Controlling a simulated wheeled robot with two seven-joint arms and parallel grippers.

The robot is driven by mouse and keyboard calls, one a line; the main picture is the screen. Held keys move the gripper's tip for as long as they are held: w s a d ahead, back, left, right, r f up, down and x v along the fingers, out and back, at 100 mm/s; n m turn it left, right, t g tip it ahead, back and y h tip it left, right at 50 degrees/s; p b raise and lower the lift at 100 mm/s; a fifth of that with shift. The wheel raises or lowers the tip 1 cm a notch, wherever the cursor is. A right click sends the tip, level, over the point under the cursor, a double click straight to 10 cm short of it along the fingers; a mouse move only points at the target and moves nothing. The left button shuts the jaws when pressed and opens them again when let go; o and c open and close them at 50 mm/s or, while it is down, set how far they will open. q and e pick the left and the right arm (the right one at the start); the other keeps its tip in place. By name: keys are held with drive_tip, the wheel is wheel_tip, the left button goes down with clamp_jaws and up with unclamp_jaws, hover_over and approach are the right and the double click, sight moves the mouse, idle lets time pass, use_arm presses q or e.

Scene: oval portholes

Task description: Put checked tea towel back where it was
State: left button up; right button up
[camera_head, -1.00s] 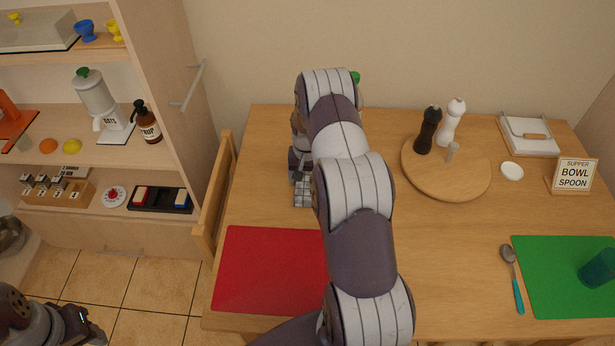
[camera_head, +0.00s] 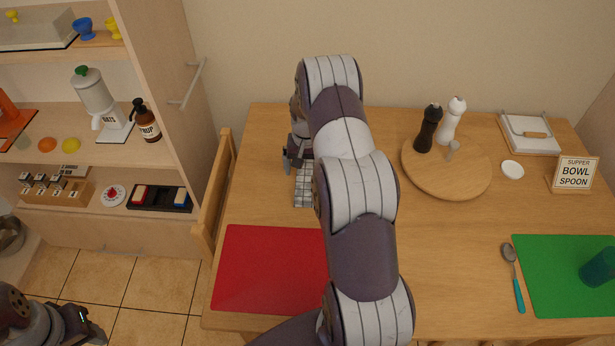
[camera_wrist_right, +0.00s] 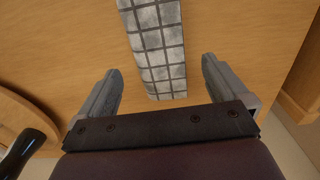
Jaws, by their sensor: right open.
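The checked tea towel (camera_head: 303,186), grey with dark lines, lies as a narrow folded strip on the table behind the red placemat. Part of it is hidden behind my right arm. In the right wrist view the towel (camera_wrist_right: 154,45) runs up from between the open fingers to the top edge. My right gripper (camera_wrist_right: 161,68) is open and empty, with a finger on each side of the towel's near end and apart from it. In the head view the right gripper (camera_head: 293,160) is partly hidden by its arm. My left gripper (camera_head: 82,325) is at the lower left, away from the table.
A red placemat (camera_head: 265,270) lies at the table's front left. A round wooden board (camera_head: 450,180) carries dark and white mills. A green placemat (camera_head: 550,275) is at right with a spoon beside it. A chair (camera_head: 212,205) and shelf unit (camera_head: 165,70) stand left.

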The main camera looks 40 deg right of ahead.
sight(306, 178)
drive_tip(key=s+a+r+n, duration=0.2)
drive_tip(key=a+r, duration=0.6)
drive_tip(key=r, duration=0.3)
drive_tip(key=s+a+r+n+t, duration=0.1)
drive_tip(key=s+a+r+n, duration=0.2)
drive_tip(key=s+a, duration=1.1)
drive_tip(key=s+n, duration=0.1)
drive_tip(key=n, duration=0.2)
drive_tip(key=shift+s+t, duration=0.3)
drive_tip(key=shift+s, duration=0.05)
drive_tip(key=shift+r, duration=0.15)
